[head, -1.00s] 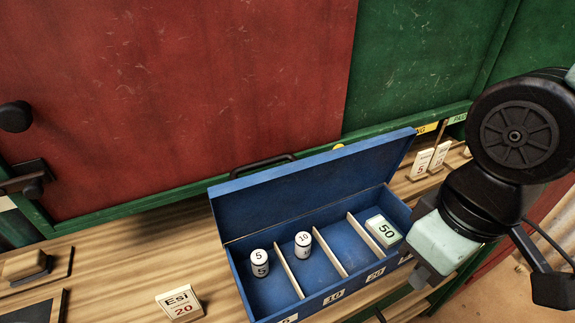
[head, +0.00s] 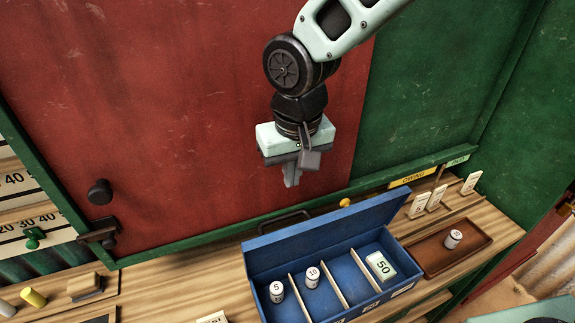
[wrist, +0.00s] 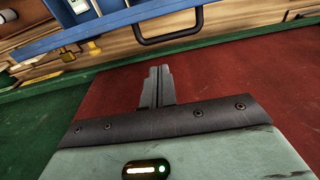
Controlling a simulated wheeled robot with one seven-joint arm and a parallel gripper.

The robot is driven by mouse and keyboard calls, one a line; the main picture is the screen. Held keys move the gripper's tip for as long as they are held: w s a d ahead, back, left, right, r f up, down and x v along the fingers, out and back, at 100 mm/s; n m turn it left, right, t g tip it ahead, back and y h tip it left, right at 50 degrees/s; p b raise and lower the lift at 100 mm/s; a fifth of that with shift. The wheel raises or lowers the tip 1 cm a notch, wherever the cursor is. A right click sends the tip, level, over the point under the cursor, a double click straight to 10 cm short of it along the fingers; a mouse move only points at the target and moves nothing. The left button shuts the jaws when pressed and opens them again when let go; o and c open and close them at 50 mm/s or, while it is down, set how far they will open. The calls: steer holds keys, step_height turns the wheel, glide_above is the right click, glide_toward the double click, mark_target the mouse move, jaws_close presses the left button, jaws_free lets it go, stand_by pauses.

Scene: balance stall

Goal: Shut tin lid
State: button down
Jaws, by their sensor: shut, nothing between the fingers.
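The blue tin (head: 258,297) stands on the wooden counter with its lid (head: 320,232) raised at the back, leaning upright. Inside are divided compartments: a white cylinder marked 5 (head: 276,292), one marked 10 (head: 312,277), and a pale block marked 50 (head: 380,266). My gripper (head: 291,180) is shut and empty, pointing down above and behind the raised lid, in front of the red panel. In the wrist view the shut fingers (wrist: 156,88) point toward the tin's dark handle (wrist: 168,30), apart from it.
A brown tray (head: 425,256) with a small cylinder (head: 453,239) sits right of the tin. White tags (head: 435,198) stand behind it. A red panel (head: 190,100) and green wall (head: 440,90) rise behind the counter. A dark knob (head: 100,192) projects at left.

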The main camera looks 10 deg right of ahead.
mark_target(323, 224)
steer(key=f, duration=0.2)
steer(key=f+p, duration=0.1)
steer(key=f, duration=0.4)
steer(key=shift+w+a, duration=0.1)
steer(key=shift+w, duration=0.3)
steer(key=shift+f, duration=0.1)
